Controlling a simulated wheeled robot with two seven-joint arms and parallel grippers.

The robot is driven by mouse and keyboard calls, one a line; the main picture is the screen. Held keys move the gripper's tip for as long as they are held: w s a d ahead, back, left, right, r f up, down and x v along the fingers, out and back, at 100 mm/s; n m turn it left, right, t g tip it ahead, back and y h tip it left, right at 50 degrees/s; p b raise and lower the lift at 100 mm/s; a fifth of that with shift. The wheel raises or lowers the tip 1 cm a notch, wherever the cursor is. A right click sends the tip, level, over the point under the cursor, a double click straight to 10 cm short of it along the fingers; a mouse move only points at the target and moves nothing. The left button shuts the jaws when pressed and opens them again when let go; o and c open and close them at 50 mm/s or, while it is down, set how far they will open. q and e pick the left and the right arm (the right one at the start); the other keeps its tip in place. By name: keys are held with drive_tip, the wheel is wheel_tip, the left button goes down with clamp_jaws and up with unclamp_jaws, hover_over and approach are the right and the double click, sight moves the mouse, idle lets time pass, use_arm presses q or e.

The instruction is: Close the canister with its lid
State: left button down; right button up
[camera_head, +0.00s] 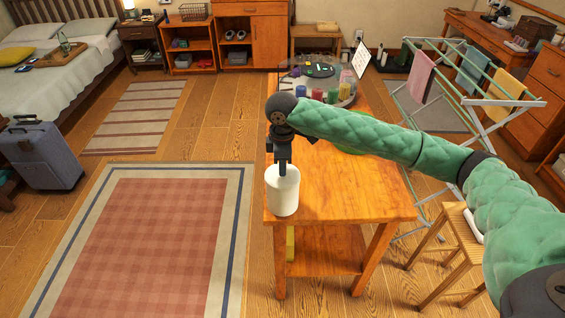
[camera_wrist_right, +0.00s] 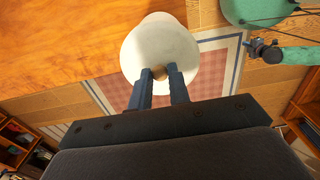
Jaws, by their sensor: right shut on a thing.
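The white canister (camera_head: 284,193) stands upright at the near left corner of the wooden table. My right gripper (camera_head: 283,172) points down at its top. In the right wrist view the gripper (camera_wrist_right: 162,74) is shut on the small brown knob of the white lid (camera_wrist_right: 160,45). The lid is over the canister's mouth; I cannot tell whether it is fully seated or slightly above the rim. My left gripper (camera_wrist_right: 265,48) shows small at the upper right of the wrist view, away from the canister, its jaws too small to read.
The table (camera_head: 325,195) is bare right of the canister. Several coloured jars and a clear tray (camera_head: 320,70) stand at its far end, with a white card (camera_head: 361,60). A drying rack (camera_head: 460,85) and a wooden stool (camera_head: 450,245) stand to the right.

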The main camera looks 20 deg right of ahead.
idle(0.4)
drive_tip(key=shift+p, duration=1.25)
idle(1.0)
drive_tip(key=shift+f+p, duration=0.15)
drive_tip(key=shift+p, duration=1)
idle(1.5)
idle(0.4)
drive_tip(key=o, duration=1.3)
drive_tip(key=shift+o, duration=0.2)
